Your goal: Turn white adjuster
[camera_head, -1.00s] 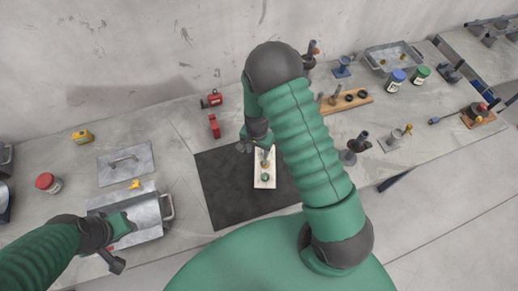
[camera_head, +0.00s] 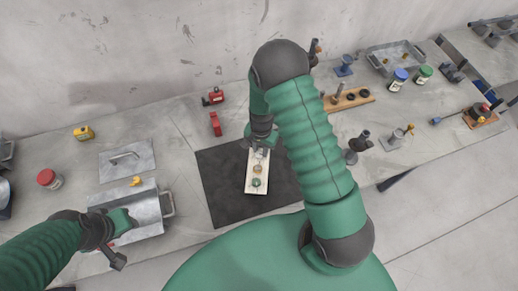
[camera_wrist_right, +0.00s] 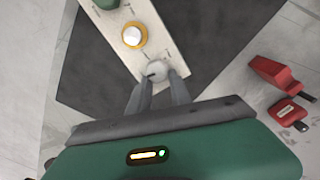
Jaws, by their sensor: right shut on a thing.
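A pale board (camera_head: 250,183) lies on the dark mat and carries a row of knobs. In the right wrist view the board (camera_wrist_right: 178,50) shows a white adjuster (camera_wrist_right: 155,72) at its near end, a yellow-ringed knob (camera_wrist_right: 134,35) in the middle and a green knob (camera_wrist_right: 106,3) at the far end. My right gripper (camera_wrist_right: 158,78) is shut on the white adjuster, one finger on each side. In the head view my right gripper (camera_head: 259,150) is at the board's upper end. My left gripper (camera_head: 117,258) is over the metal tray at lower left; its jaws are unclear.
The dark mat (camera_head: 222,185) has free room around the board. Two red objects (camera_head: 215,124) (camera_head: 213,97) stand beyond it. A metal tray (camera_head: 150,205) and a handled plate (camera_head: 126,161) are at left. A wooden rack (camera_head: 350,100) and several jars and tools stand at right.

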